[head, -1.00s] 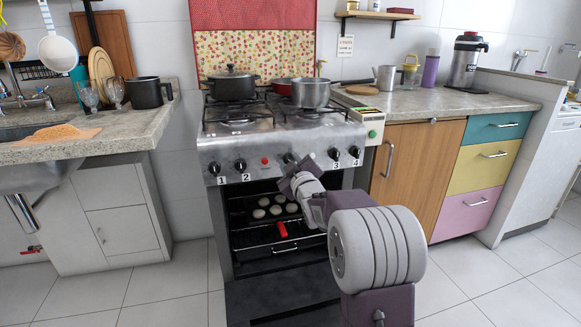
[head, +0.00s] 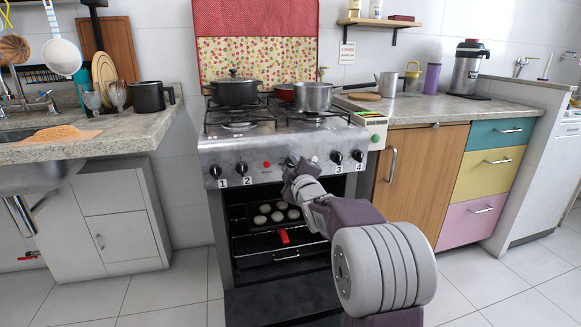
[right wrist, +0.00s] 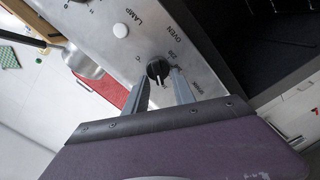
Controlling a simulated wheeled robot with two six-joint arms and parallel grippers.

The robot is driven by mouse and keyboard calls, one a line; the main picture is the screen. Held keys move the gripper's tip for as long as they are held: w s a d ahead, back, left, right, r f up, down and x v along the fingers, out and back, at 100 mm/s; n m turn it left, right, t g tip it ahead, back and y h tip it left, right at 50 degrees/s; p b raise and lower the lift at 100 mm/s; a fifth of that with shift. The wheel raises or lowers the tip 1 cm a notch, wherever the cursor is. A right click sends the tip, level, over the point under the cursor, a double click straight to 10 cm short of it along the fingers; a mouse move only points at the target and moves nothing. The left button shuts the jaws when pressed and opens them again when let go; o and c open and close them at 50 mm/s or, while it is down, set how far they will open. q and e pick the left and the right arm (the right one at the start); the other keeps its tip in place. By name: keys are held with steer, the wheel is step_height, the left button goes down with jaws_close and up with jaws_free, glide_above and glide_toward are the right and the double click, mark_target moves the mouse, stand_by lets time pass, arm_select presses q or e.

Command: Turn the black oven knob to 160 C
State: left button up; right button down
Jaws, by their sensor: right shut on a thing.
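The black oven knob (right wrist: 158,69) sits on the steel control panel, near the printed words OVEN and LAMP, in the right wrist view. My right gripper (right wrist: 160,80) has one finger on each side of this knob and is shut on it. In the head view the right gripper (head: 290,165) is at the middle of the stove front (head: 235,150), hiding most of the oven knob. The exact setting of the knob cannot be read. My left gripper is not in view.
Black burner knobs 1 (head: 215,171) and 2 (head: 241,167) are left of the gripper, 3 (head: 337,157) and 4 (head: 357,155) right. A red button (head: 267,165) and white lamp button (right wrist: 121,30) flank the oven knob. Below, the oven is open, with a tray of pale buns (head: 262,219).

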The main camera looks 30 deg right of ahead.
steer(key=shift+f, duration=0.1)
steer(key=c, duration=1.1)
jaws_free()
steer(key=shift+o, duration=0.2)
steer(key=shift+s, duration=0.1)
steer(key=p+v, duration=0.2)
steer(key=v, duration=0.7)
